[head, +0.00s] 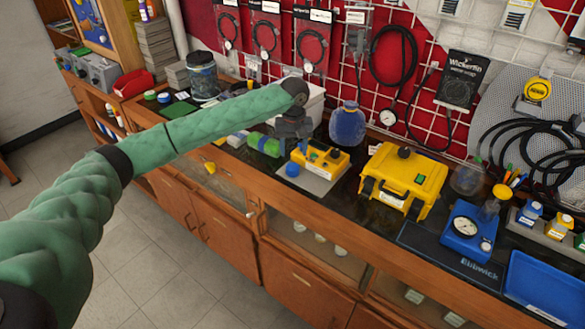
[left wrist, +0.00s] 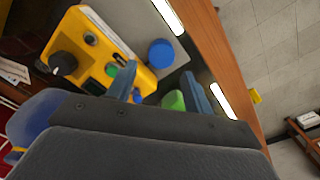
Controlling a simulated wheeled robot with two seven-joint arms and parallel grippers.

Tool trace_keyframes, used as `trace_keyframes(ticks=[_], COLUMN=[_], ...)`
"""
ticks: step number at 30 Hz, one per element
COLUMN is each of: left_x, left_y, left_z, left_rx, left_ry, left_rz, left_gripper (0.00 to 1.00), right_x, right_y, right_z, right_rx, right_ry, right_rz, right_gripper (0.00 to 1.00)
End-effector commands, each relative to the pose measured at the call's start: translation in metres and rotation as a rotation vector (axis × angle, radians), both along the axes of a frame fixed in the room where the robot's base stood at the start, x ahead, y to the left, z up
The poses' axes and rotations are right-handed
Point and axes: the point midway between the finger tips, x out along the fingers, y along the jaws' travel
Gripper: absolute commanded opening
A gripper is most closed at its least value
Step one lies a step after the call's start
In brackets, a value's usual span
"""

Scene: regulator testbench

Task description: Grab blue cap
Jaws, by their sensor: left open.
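The blue cap (head: 292,169) lies on a grey mat (head: 316,183) at the front left corner of a small yellow device (head: 322,157). In the left wrist view the blue cap (left wrist: 161,53) appears as a round disc beyond the fingertips, beside the yellow device (left wrist: 125,55). My left gripper (head: 291,134) is above the bench, behind and above the cap in the head view. Its two fingers (left wrist: 160,88) are apart with nothing held between them. A green item (left wrist: 174,100) shows partly between the fingers, lower down. My right gripper is out of view.
A green bottle (head: 265,144) lies left of the mat, close to my left gripper. A blue rounded container (head: 347,125) stands behind the device. A large yellow case (head: 403,180) is to the right. The wooden bench edge (head: 262,200) runs along the front.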

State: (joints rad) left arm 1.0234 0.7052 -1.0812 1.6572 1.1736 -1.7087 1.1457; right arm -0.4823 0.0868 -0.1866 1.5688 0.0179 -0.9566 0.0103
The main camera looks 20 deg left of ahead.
Motion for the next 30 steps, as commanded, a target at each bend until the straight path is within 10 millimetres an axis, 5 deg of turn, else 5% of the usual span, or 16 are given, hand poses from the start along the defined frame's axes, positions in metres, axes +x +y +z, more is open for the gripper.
trace_keyframes(ticks=[17, 30], left_x=[0.001, 0.002], left_y=[0.001, 0.005], left_z=[-0.028, -0.066], left_rx=[0.002, 0.004], left_ry=[-0.001, -0.001], left_rz=[0.115, 0.115], left_gripper=[0.51, 0.51], right_x=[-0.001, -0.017], right_y=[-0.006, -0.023], right_z=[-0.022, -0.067], right_rx=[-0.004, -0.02], right_ry=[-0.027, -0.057], right_rz=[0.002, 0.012], right_gripper=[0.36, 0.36])
